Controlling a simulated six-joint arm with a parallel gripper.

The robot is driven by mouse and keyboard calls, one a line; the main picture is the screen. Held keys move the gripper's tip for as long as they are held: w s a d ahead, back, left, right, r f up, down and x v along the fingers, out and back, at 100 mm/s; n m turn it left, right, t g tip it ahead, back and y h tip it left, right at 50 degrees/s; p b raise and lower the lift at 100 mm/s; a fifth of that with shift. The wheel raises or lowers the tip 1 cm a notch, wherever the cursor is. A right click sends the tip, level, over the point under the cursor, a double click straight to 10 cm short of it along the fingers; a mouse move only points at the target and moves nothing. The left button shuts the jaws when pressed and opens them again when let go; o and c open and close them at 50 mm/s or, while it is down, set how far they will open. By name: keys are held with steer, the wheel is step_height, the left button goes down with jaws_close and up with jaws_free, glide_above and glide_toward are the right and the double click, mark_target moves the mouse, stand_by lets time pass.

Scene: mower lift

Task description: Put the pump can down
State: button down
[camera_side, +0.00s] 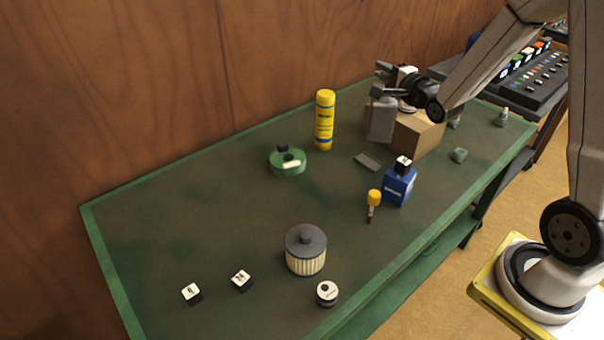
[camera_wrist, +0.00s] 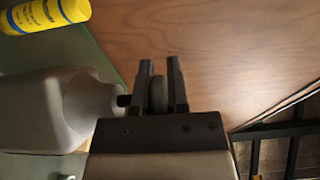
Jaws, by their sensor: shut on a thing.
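The pump can is a grey, bottle-shaped can (camera_side: 381,121). It hangs below my gripper in the side view, in front of the cardboard box, and I cannot tell whether its base touches the bench. In the wrist view the can's body (camera_wrist: 40,112) lies to the left, with a dark neck pointing at my fingers. My gripper (camera_wrist: 160,85) is shut on a rounded grey part at the can's top. In the side view my gripper (camera_side: 384,80) is partly hard to make out.
The cardboard box (camera_side: 416,132) stands right behind the can. A yellow canister (camera_side: 324,120), a small dark block (camera_side: 367,161) and a blue box (camera_side: 398,188) are near. A green round tin (camera_side: 287,163) sits further left. The green bench top (camera_side: 190,225) is clear at left centre.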

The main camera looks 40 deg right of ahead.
steer(key=w+a+n+g+y, duration=0.2)
steer(key=a+n+y, duration=0.8)
steer(key=a, duration=2.3)
steer(key=s+a+g+y, duration=0.2)
steer(key=s+a+y, duration=0.25)
steer(key=a, duration=0.65)
steer(key=shift+y, duration=0.35)
steer(key=shift+w+a+f, duration=0.1)
steer(key=shift+w+f, duration=0.05)
steer(key=shift+f, duration=2.2)
